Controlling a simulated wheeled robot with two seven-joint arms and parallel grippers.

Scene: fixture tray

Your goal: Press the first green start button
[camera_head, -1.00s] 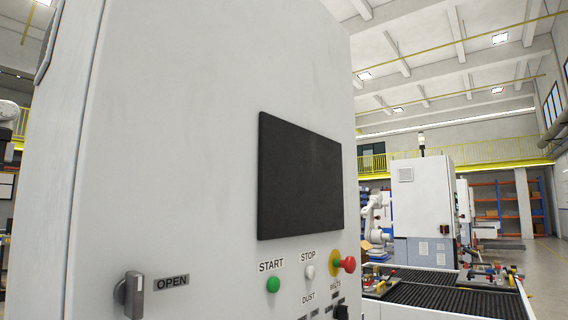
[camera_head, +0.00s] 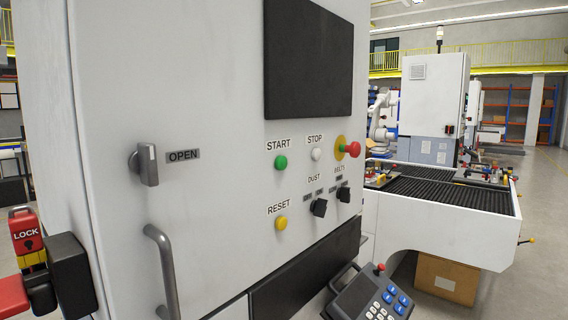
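The green start button (camera_head: 281,162) sits on the white machine cabinet's front panel, under the label START. A white stop button (camera_head: 316,154) is to its right, and a red emergency knob on a yellow base (camera_head: 348,149) is further right. A yellow reset button (camera_head: 281,223) is below the green one. Neither of my grippers shows in the head view, so nothing of mine is seen near the button.
A grey handle (camera_head: 163,265) and an OPEN switch (camera_head: 145,164) stick out at the left of the panel. A red lock (camera_head: 26,233) is at the far left. A keypad pendant (camera_head: 370,295) juts out below. A conveyor table (camera_head: 450,199) stands at right.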

